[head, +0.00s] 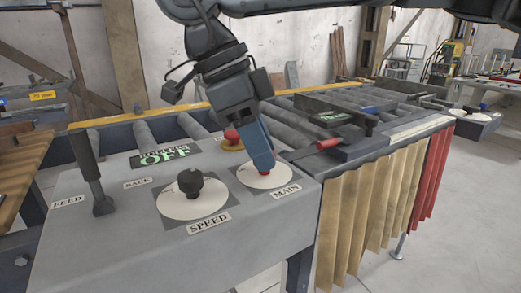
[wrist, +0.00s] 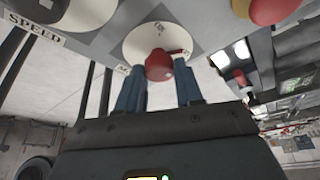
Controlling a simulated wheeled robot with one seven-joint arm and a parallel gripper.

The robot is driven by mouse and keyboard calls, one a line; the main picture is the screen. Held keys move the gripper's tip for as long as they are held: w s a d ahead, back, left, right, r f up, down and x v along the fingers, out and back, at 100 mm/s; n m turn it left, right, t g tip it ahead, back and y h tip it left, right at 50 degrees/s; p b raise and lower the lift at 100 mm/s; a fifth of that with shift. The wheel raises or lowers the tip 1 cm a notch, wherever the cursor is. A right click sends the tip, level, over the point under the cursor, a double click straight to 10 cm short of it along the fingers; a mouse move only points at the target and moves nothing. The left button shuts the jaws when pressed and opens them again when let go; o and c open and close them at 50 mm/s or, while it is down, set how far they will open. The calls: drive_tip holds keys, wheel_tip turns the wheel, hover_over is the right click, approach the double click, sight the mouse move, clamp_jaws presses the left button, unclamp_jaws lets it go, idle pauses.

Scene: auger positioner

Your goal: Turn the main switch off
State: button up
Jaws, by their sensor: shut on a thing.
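The main switch (head: 264,172) is a red knob on a round white dial (head: 249,178), beside a MAIN label on the grey control panel. My gripper (head: 262,163) reaches down onto it from above, with its blue fingers hiding most of the knob. In the wrist view, the red knob (wrist: 160,66) sits between the two blue fingers, in front of the white dial (wrist: 137,42). My gripper (wrist: 159,82) is shut on the knob. The knob's exact pointing direction is hard to tell.
A black SPEED knob (head: 188,184) stands left of the main switch. A FEED lever (head: 92,170) rises at the panel's left. A red button on yellow (head: 232,140) is close behind my gripper. A green-lit display (head: 165,157) reads OFF. A red-tipped handle (head: 327,144) lies to the right.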

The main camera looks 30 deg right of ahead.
drive_tip(key=shift+w+m+g+y, duration=0.1)
drive_tip(key=shift+m+g+y, duration=0.25)
drive_tip(key=shift+m, duration=0.85)
drive_tip(key=o, duration=1)
drive_tip(key=v, duration=0.7)
drive_tip(key=shift+r, duration=0.35)
drive_tip(key=shift+w, duration=0.1)
